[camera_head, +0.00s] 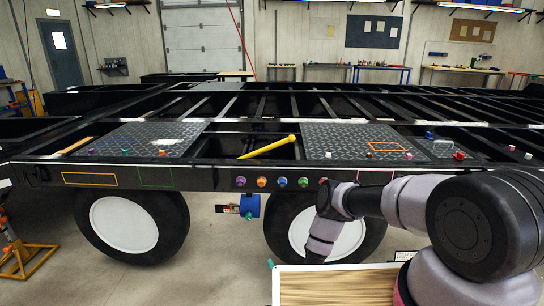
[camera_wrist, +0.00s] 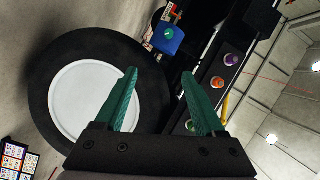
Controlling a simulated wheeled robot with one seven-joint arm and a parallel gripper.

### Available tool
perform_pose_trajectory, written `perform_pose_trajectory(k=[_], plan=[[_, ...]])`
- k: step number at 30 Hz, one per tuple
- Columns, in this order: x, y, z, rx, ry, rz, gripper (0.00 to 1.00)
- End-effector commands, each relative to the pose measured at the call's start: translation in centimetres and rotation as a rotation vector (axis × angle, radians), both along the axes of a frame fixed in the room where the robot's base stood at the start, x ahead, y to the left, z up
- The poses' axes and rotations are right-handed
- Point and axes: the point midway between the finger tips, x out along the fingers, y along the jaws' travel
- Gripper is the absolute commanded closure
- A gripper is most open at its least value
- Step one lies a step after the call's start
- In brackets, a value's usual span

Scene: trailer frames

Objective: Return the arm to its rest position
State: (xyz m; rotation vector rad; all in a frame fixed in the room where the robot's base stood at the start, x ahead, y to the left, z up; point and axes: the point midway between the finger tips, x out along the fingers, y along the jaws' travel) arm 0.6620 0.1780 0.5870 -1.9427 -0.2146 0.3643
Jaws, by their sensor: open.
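My gripper shows in the wrist view (camera_wrist: 158,90) with its two green fingers apart and nothing between them. In the wrist view it faces a trailer wheel (camera_wrist: 80,105) and the side of the trailer frame. In the head view my arm reaches in from the right and bends down in front of the right wheel (camera_head: 290,222). The gripper's fingers are mostly hidden there, low behind the wooden board's top edge.
The black trailer frame (camera_head: 225,178) spans the view, with colored knobs (camera_head: 282,183) on its side. Small parts and a yellow tool (camera_head: 268,147) lie on top. A wooden board (camera_head: 335,287) stands close below my arm. An orange stand (camera_head: 22,258) is at left.

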Motion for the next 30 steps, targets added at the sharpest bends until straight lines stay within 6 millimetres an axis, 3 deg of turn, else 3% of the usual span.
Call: perform_pose_trajectory(k=[11,17,20,24,30], plan=[[6.3,0.0,4.2,-0.027,0.015,-0.009,0.29],[11.8,-0.2,8.9,-0.059,0.031,-0.012,0.29],[15.3,-0.5,12.7,-0.088,0.043,-0.012,0.29],[20.1,-1.5,19.3,-0.145,0.072,-0.007,0.29],[24.5,-3.5,29.3,-0.238,0.118,0.007,0.29]])
